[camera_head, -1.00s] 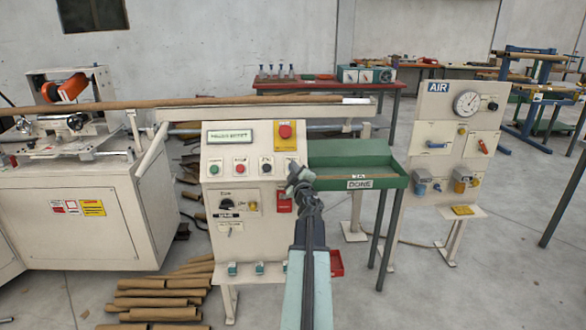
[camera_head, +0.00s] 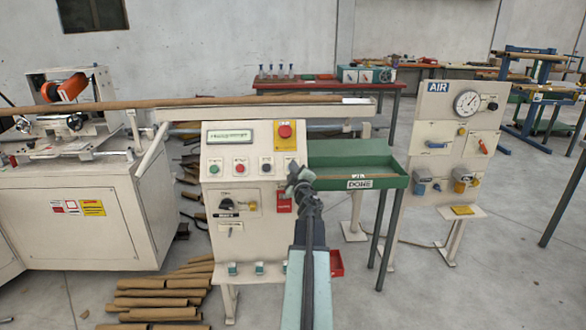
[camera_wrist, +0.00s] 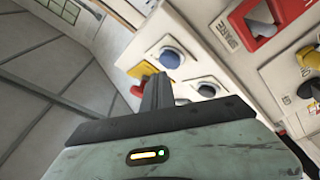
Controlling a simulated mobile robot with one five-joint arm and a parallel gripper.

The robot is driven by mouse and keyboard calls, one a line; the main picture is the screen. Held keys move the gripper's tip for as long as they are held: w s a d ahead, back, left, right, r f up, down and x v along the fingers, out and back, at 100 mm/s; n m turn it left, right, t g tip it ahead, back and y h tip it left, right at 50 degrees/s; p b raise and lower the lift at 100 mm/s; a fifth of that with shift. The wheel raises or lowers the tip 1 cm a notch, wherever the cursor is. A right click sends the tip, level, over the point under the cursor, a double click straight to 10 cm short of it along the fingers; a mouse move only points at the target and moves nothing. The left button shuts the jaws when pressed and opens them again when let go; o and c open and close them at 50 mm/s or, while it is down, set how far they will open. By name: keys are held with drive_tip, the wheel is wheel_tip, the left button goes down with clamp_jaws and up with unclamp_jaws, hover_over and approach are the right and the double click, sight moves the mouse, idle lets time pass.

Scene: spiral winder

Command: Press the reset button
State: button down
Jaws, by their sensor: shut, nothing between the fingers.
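The control panel (camera_head: 225,180) of the winder stands in front of me, with a row of small buttons under a green display (camera_head: 229,136). Green (camera_head: 214,169), red (camera_head: 239,168) and dark (camera_head: 265,167) buttons show left of my gripper (camera_head: 296,178). My gripper is shut and empty at the panel's right side, and covers part of it. In the wrist view, a blue button (camera_wrist: 172,58) sits just right of and above my shut fingertips (camera_wrist: 157,78); I cannot tell whether they touch the panel. The button labels are too small to read, so I cannot tell which is reset.
A red emergency button (camera_head: 285,131) on a yellow plate sits above the row. A green DONE tray (camera_head: 340,150) is right of the panel. An AIR board (camera_head: 437,115) stands farther right. Cardboard tubes (camera_head: 160,300) lie on the floor at lower left.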

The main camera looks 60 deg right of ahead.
drive_tip(key=shift+w+d+f, duration=0.15)
drive_tip(key=shift+d+f, duration=0.05)
drive_tip(key=shift+f, duration=0.05)
drive_tip(key=shift+w+d+f+b, duration=0.2)
drive_tip(key=shift+d+f+b, duration=0.1)
drive_tip(key=shift+b, duration=0.15)
idle(0.5)
drive_tip(key=shift+r, duration=0.1)
drive_tip(key=shift+s+a+r+p, duration=0.4)
drive_tip(key=shift+a+r+p, duration=0.05)
drive_tip(key=shift+a+p, duration=0.1)
idle(0.4)
drive_tip(key=s+a+r+p, duration=0.2)
drive_tip(key=a+r+p, duration=0.1)
drive_tip(key=shift+s+r, duration=0.1)
idle(0.3)
idle(0.6)
